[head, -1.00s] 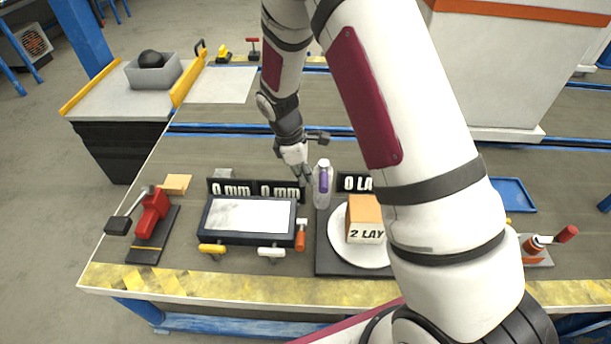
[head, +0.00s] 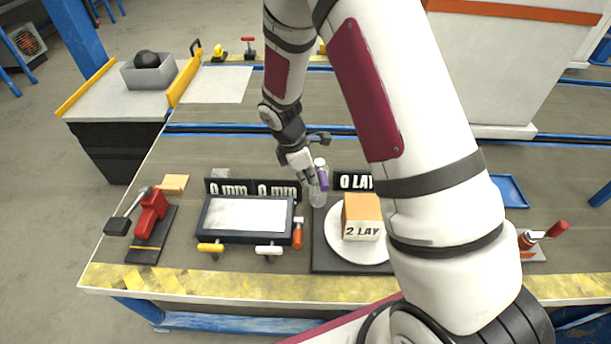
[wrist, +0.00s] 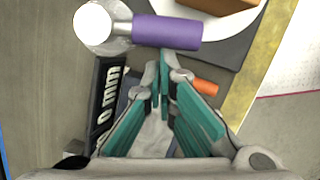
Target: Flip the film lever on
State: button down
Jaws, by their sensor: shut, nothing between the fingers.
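A clear, bottle-like post with a white top (head: 318,190) stands at the back left of the dark turntable base (head: 325,258). A purple handle (head: 323,181) is on its front; in the wrist view the purple handle (wrist: 168,32) extends right from the white round top (wrist: 95,25). No label shows which lever is the film lever. My gripper (head: 311,181) is shut and empty, pointing down just left of the purple handle. In the wrist view its fingertips (wrist: 160,75) are together just below the handle; I cannot tell whether they touch it.
A box marked 2 LAY (head: 361,218) sits on the white turntable. Left are a panel (head: 245,215) with yellow and white handles, an orange handle (head: 297,233), 0 mm signs (head: 230,188) and a red lever clamp (head: 150,212). My arm hides the right middle.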

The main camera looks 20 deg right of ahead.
aim_at(327, 181)
jog(key=d+n, duration=0.1)
jog(key=n, duration=0.1)
jog(key=s+d+n+t+p, duration=0.1)
jog(key=n, duration=0.1)
jog(key=s+d+n, duration=0.1)
jog(key=n, duration=0.1)
jog(key=shift+s+d+t+p, duration=0.1)
jog(key=shift+t+p, duration=0.2)
jog(key=shift+d+n, duration=0.55)
jog(key=shift+n, duration=0.45)
jog(key=shift+s+d, duration=0.1)
jog(key=shift+d, duration=0.3)
